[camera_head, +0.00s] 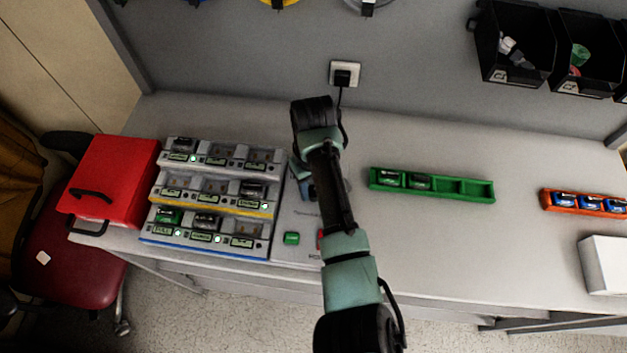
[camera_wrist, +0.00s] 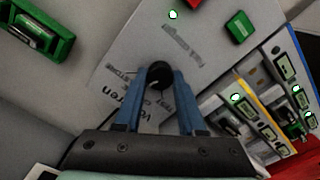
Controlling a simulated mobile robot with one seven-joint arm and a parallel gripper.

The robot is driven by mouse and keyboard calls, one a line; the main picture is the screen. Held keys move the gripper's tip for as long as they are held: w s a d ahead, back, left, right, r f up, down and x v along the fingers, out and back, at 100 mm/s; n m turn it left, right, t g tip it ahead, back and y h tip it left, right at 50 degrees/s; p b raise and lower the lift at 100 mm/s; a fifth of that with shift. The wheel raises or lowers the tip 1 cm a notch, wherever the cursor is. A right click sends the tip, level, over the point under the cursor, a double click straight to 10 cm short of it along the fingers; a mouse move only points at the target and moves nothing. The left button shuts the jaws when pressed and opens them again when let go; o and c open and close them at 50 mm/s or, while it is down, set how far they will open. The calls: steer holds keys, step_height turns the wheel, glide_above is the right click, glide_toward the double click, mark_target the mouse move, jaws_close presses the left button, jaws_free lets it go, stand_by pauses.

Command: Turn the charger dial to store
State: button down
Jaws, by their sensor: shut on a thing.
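The charger's white panel (camera_head: 288,248) lies flat on the bench, just right of the battery racks, and also fills the middle of the wrist view (camera_wrist: 125,50). Its black round dial (camera_wrist: 158,74) has printed words around it, only partly legible and turned sideways; I cannot surely tell where the dial points. My gripper's blue fingers (camera_wrist: 157,88) are shut on the dial, one on each side. In the head view my arm hides the dial and most of the gripper. A green button (camera_head: 291,238) is on the panel, with a lit green lamp (camera_wrist: 173,14) in the wrist view.
Stepped battery racks (camera_head: 155,228) with several bays stand left, beside a red case (camera_head: 115,170). A green battery tray (camera_head: 460,188) lies to the right, and an orange tray (camera_head: 545,200) farther right. The bench between the trays is clear.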

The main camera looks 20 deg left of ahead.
steer(key=m+p, duration=0.2)
steer(key=m, duration=0.2)
steer(key=shift+m, duration=0.4)
steer(key=shift+w, duration=0.1)
steer(key=c, duration=0.5)
jaws_free()
steer(key=shift+r, duration=0.15)
step_height(320, 180, up, 13)
steer(key=p, duration=0.1)
stand_by(0.5)
